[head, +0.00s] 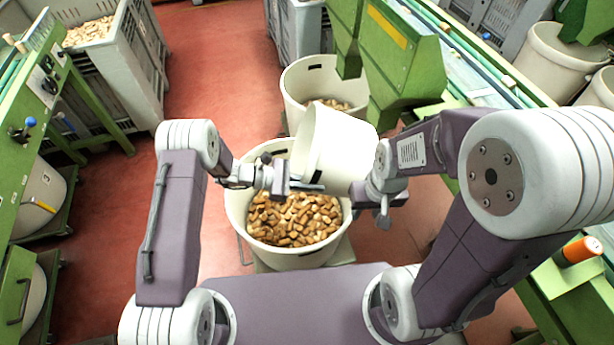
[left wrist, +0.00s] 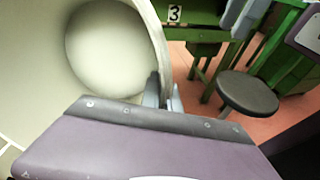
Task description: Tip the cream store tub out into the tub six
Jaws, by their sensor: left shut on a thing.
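The cream store tub (head: 340,148) is tilted well over above a larger cream tub, which I take as tub six (head: 236,205). Tub six holds many brown corks (head: 295,220); no number shows on it. My left gripper (head: 310,187) is shut on the store tub's rim, on its lower left side. In the left wrist view the fingers (left wrist: 165,98) pinch the rim, and the store tub's inside (left wrist: 115,50) looks bare, with no corks in sight. My right gripper (head: 382,215) is beside the store tub's right side; its fingers are too unclear to read.
Another cream tub (head: 290,88) with some corks stands behind. A green chute (head: 405,65) hangs close at the back right. Grey crates (head: 120,60) stand at the back left. The red floor (head: 215,80) is open left of the tubs. A dark stool (left wrist: 247,94) shows in the left wrist view.

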